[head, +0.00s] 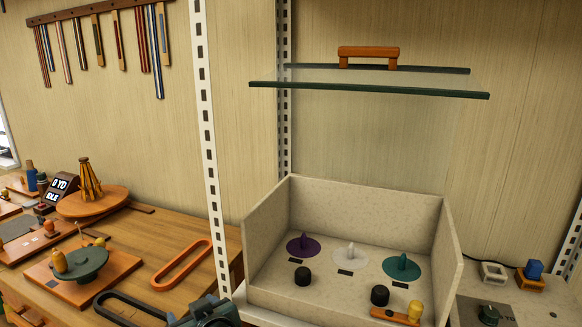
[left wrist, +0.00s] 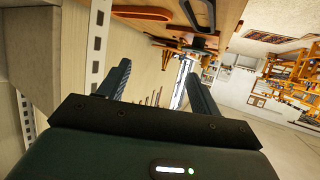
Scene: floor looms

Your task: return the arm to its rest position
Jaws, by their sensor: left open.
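My left gripper (left wrist: 156,68) shows in the left wrist view with its two dark fingers spread apart and nothing between them. In the head view a dark grey-green piece of my left arm (head: 207,312) shows at the bottom edge, in front of the wooden bench (head: 150,225) and left of the pale open box (head: 355,205). The fingers cannot be made out there. My right gripper is in neither view.
The box holds purple (head: 303,245), white (head: 350,256) and teal (head: 403,267) discs and dark knobs. A glass lid (head: 370,88) with an orange handle hangs above it. A perforated upright (head: 207,120) stands beside the arm. Orange (head: 182,265) and dark (head: 130,308) loops lie on the bench.

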